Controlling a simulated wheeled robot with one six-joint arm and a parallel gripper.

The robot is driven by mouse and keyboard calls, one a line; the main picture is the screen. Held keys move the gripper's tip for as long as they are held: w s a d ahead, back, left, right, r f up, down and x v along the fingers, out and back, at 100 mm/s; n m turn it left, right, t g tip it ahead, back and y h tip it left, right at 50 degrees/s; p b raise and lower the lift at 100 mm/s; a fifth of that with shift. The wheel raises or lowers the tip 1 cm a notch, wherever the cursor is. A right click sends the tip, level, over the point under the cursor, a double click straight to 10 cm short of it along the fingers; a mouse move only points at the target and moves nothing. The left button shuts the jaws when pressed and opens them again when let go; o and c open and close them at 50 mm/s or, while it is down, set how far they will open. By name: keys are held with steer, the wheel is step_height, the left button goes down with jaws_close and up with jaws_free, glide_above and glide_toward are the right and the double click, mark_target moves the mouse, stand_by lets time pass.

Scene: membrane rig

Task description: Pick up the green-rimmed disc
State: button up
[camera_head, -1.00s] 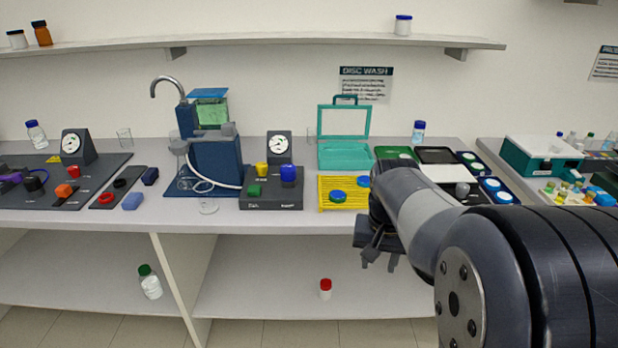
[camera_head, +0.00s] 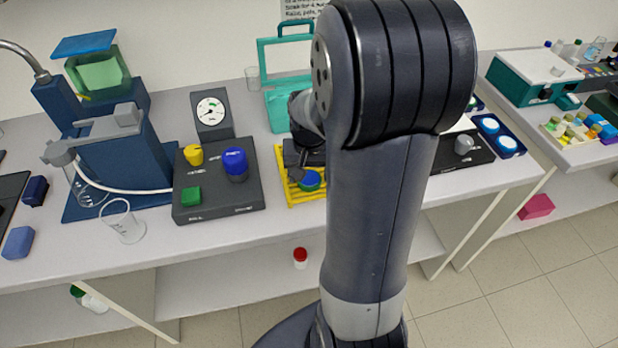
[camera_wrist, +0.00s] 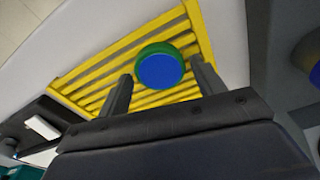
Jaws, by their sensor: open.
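The green-rimmed disc (camera_wrist: 160,68) has a blue face and lies on the yellow slatted rack (camera_wrist: 195,22) in the wrist view. In the head view the disc (camera_head: 310,181) shows at the front of the rack (camera_head: 302,197), partly covered by my arm. My gripper (camera_wrist: 160,88) is open, with one finger to the left of the disc and one to the right in the wrist view. The fingertips appear near the disc's lower edge there. I cannot tell how far above the rack they are.
A dark control box (camera_head: 217,192) with yellow, green and blue knobs stands left of the rack. A teal open case (camera_head: 283,95) stands behind it. A black tray (camera_head: 450,160) lies to the right.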

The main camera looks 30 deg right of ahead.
steer(key=shift+f, duration=0.35)
steer(key=c, duration=0.7)
